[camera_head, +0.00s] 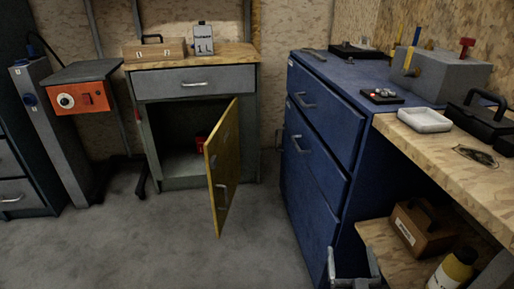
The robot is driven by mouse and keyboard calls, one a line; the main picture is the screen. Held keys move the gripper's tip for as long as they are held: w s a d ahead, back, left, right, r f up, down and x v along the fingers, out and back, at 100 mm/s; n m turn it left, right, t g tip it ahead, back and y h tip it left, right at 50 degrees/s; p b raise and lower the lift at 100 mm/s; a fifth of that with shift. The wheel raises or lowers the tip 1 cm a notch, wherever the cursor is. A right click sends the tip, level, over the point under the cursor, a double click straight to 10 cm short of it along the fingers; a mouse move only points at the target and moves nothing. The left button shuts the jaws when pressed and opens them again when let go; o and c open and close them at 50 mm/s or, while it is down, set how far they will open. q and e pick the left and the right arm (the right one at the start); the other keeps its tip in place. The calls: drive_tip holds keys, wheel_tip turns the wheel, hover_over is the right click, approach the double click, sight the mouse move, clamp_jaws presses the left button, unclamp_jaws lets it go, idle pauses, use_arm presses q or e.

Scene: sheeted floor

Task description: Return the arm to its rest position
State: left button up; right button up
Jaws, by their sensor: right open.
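My right gripper (352,266) shows at the bottom edge, right of the middle. Its two grey fingers point up in the picture and stand apart, with nothing between them. It appears in front of the lower part of the blue drawer cabinet (318,165); whether it touches the cabinet cannot be told. The rest of the right arm is below the picture. My left gripper and arm are not in view.
A small cabinet (196,83) has its yellow door (222,165) swung open, with a red object (201,141) inside. A wooden workbench (445,165) and lower shelf with a wooden box (422,229) and bottle (452,270) stand right. The grey floor (150,240) is clear.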

drive_tip(key=s+d+f+g+p, duration=0.3)
drive_tip(key=s+f+g+p, duration=0.85)
drive_tip(key=f, duration=0.45)
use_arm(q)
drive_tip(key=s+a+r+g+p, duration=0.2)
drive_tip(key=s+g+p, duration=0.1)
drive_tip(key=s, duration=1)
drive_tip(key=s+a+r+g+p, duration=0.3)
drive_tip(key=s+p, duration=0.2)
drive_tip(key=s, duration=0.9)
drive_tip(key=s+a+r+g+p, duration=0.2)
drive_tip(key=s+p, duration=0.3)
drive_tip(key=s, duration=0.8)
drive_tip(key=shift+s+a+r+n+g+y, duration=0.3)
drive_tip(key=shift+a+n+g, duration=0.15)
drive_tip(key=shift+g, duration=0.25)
use_arm(e)
drive_tip(key=s+d+f+g, duration=0.2)
drive_tip(key=s+g, duration=0.2)
drive_tip(key=s, duration=1.1)
drive_tip(key=s+d+f+g, duration=0.1)
drive_tip(key=s+g, duration=0.3)
drive_tip(key=s, duration=1.1)
drive_tip(key=shift+s+d+f, duration=0.4)
drive_tip(key=shift+f, duration=0.2)
